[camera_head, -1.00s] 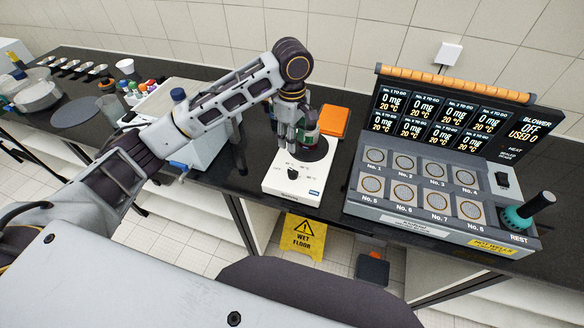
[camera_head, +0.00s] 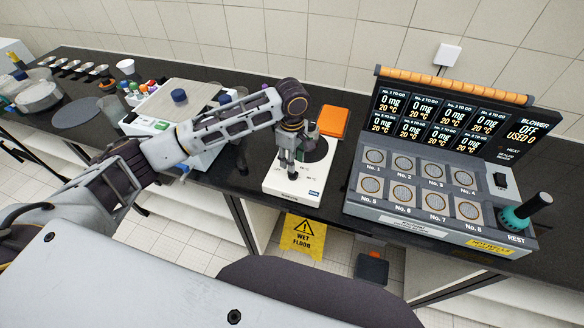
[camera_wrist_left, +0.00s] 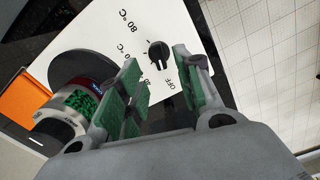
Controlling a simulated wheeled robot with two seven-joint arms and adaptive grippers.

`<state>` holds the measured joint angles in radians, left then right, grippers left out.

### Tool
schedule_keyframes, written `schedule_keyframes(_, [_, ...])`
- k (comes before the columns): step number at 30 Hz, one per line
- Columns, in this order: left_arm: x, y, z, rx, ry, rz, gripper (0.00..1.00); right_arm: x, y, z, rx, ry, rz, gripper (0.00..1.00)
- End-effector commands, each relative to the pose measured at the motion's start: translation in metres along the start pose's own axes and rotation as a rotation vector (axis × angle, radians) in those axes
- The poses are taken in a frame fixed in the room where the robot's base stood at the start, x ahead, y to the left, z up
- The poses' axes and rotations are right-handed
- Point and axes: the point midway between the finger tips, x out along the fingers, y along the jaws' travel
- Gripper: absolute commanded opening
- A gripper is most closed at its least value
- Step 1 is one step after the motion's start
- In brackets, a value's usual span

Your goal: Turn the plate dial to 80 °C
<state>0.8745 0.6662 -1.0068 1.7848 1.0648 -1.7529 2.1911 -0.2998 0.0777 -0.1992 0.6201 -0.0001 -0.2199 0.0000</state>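The white hot plate (camera_head: 279,187) stands at the counter's front edge, with a round dark heating plate (camera_wrist_left: 72,66). Its small black dial (camera_wrist_left: 159,54) shows in the left wrist view, with printed marks "80 °C", "OFF" and another °C mark partly hidden by a finger. I cannot tell exactly which mark the dial points at. My left gripper (camera_head: 287,168) is over the front of the hot plate. Its green-padded fingers are open, one on each side of the dial in the left wrist view (camera_wrist_left: 157,62), with no clear contact. My right gripper is not in view.
A jar of green beads (camera_wrist_left: 80,102) is at the heating plate, beside the left finger. An orange block (camera_head: 332,121) lies behind. A grey console (camera_head: 398,215) with several sample ports stands to the right. A balance-like white unit (camera_head: 180,102) stands left.

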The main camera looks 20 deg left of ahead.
Motion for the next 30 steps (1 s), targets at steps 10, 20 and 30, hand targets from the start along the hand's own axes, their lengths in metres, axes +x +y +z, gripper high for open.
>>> schedule_keyframes(10, [0.04, 0.0, 0.0, -0.002, 0.0, 0.0, 0.35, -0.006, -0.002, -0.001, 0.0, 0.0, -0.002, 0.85])
schedule_keyframes(20, [0.052, 0.0, 0.0, 0.0, -0.001, 0.001, 0.35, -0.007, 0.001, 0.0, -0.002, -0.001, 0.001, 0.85])
schedule_keyframes(30, [0.052, 0.0, 0.0, 0.0, 0.0, 0.0, 0.14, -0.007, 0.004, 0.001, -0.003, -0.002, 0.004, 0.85])
